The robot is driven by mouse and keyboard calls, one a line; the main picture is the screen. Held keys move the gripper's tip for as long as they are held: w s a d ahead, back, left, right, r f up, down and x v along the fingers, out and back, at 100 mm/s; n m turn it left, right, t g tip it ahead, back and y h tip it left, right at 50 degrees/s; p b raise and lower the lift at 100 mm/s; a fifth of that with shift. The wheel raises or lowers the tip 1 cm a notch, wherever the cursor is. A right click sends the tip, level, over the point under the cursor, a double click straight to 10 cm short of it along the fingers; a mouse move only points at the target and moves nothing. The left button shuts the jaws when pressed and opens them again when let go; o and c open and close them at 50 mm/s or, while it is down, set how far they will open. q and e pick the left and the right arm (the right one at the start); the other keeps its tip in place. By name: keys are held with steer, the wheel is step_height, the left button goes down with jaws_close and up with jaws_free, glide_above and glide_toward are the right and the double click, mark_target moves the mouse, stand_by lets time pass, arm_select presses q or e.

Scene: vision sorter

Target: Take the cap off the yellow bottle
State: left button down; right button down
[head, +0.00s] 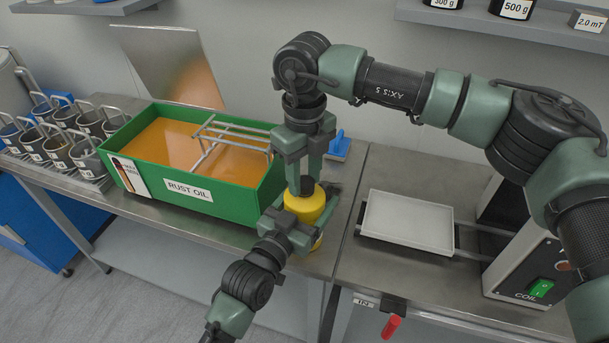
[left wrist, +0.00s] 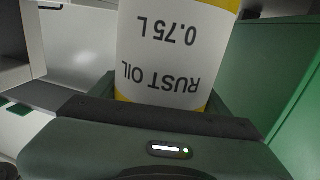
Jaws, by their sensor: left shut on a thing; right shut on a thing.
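The yellow bottle (head: 304,207) is upright at the front edge of the bench, right of the green tank. In the left wrist view the bottle (left wrist: 172,50) fills the upper middle, its white label reading RUST OIL 0.75 L upside down. My left gripper (head: 290,230) comes from the lower left and is shut around the bottle's body. My right gripper (head: 305,183) points down from above and is shut on the cap at the bottle's top. The fingers mostly hide the cap, so I cannot tell whether it is still seated on the neck.
The green RUST OIL tank (head: 218,203) with a metal rack (head: 233,138) stands left of the bottle. Several metal cups (head: 58,153) stand further left. A white tray (head: 408,222) and the COIL machine (head: 530,270) are on the right. Bare bench lies between bottle and tray.

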steer(key=n, duration=1.3)
steer(key=shift+r+n, duration=0.1)
steer(key=shift+n, duration=0.2)
steer(key=n, duration=0.6)
steer(key=shift+n, duration=0.3)
steer(key=n, duration=0.8)
steer(key=shift+d, duration=0.1)
steer(key=shift+r, duration=0.15)
steer(key=shift+r, duration=1)
